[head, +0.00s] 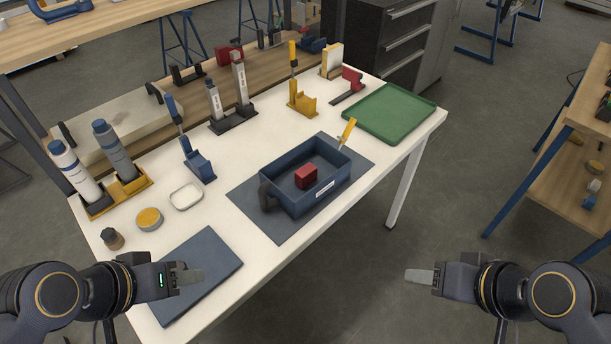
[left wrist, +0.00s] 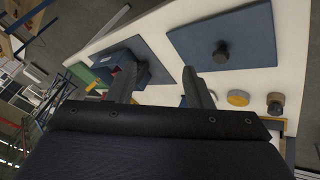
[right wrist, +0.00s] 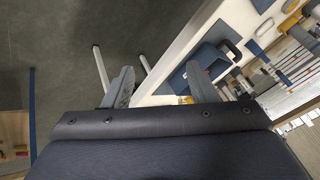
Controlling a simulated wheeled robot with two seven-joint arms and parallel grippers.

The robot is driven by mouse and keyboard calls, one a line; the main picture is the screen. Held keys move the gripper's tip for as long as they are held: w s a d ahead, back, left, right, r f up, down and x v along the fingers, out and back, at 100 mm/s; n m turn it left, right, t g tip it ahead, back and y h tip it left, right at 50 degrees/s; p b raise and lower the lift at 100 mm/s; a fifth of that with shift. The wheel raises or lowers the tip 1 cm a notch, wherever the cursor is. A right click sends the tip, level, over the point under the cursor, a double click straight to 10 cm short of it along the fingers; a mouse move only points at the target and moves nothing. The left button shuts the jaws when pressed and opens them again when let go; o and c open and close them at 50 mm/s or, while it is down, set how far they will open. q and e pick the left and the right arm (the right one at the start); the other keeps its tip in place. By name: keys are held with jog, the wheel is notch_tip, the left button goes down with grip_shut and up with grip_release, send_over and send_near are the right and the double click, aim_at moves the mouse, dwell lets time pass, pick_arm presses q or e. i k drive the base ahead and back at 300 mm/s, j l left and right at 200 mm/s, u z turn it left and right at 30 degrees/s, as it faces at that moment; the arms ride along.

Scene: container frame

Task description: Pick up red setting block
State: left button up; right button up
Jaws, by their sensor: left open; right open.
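The red setting block (head: 306,176) lies inside a dark blue open box (head: 323,192) with a handle, on a dark grey mat (head: 262,224) on the white table. My left gripper (head: 188,276) is open and empty, over the blue mat at the table's front left, well short of the box. My right gripper (head: 418,275) is open and empty, off the table's right edge above the floor.
A green tray (head: 390,112) lies at the far right. Upright tools and holders line the back. A white dish (head: 186,196) and a yellow-topped tin (head: 149,219) are left. A dark knob (left wrist: 221,52) shows against the blue mat.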

aim_at(304, 176)
jog(key=i+l, duration=0.3)
jog(key=l, duration=0.15)
jog(key=i+l+u, duration=0.1)
jog(key=u, duration=0.35)
jog(key=l+u, duration=0.45)
jog(key=i+l+u, duration=0.1)
jog(key=u, duration=0.4)
jog(key=l+u, duration=0.1)
jog(key=u, duration=0.45)
